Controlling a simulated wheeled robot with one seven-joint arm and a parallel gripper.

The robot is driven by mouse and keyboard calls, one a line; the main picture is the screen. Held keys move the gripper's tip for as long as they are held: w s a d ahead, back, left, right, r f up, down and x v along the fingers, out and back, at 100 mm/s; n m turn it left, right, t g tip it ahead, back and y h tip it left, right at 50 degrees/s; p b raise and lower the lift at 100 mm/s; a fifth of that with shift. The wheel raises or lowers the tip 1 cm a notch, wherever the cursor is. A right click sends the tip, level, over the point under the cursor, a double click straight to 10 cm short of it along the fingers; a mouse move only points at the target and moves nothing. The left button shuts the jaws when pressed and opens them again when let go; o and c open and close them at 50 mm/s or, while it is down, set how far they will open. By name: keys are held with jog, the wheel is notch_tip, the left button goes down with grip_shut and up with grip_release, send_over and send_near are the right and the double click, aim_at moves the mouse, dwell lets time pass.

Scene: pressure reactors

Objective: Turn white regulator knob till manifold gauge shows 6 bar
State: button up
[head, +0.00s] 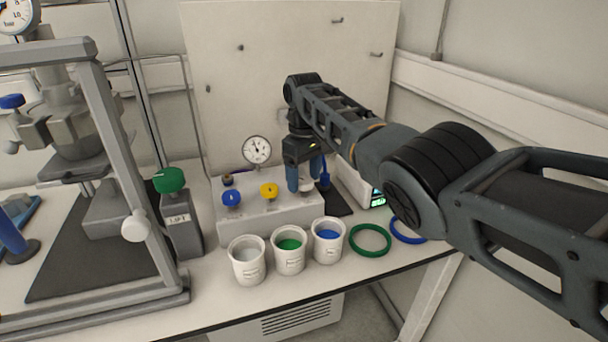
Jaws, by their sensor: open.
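The white manifold block (262,213) stands on the bench with a blue knob (231,199), a yellow knob (268,190) and the white regulator knob (306,186) in a row. The round manifold gauge (257,150) stands up behind the block; its dark needle is too small to read surely. My gripper (306,181) points down at the block's right end, open, its blue fingers on either side of the white knob. The fingers hide part of the knob, and I cannot tell whether they touch it.
Three white cups (289,253) stand in front of the block, with a green ring (370,240) and a blue ring (408,230) to their right. A scale (374,194) is right of the gripper. A reactor frame (110,130) and a green-knobbed unit (180,225) stand at left.

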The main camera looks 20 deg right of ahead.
jog(key=c, duration=1.1)
jog(key=shift+o, duration=0.2)
jog(key=m, duration=0.4)
jog(key=shift+p, duration=0.4)
jog(key=m, duration=0.4)
jog(key=shift+d+m, duration=0.1)
jog(key=shift+m, duration=0.2)
jog(key=o, duration=1.1)
jog(key=shift+c, duration=0.2)
